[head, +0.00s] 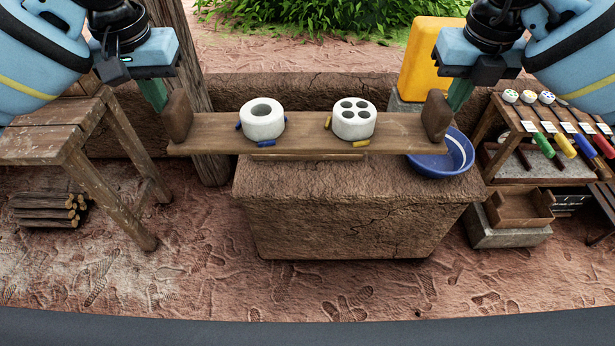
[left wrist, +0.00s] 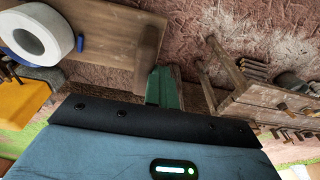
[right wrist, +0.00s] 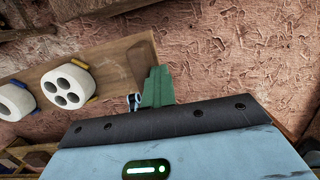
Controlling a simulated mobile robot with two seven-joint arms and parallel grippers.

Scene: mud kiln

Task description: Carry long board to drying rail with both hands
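The long board (head: 215,132) is a brown plank with a thick wooden block at each end. It lies level over the mud block; I cannot tell if it touches it. On it stand a white ring-shaped piece (head: 262,121) and a white piece with several holes (head: 353,121), with small blue and yellow pegs beside them. My left gripper (head: 154,94) has its green fingers against or just beside the left end block (left wrist: 150,45). My right gripper (head: 460,94) is likewise at the right end block (right wrist: 138,62). Contact and finger gaps are unclear. The drying rail cannot be clearly identified.
The mud block (head: 345,220) stands under the board, with a blue bowl (head: 458,152) at its right. A wooden table (head: 50,140) and stacked logs (head: 45,210) are at left. A tool rack (head: 540,165) and a yellow container (head: 425,60) are at right. The foreground ground is clear.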

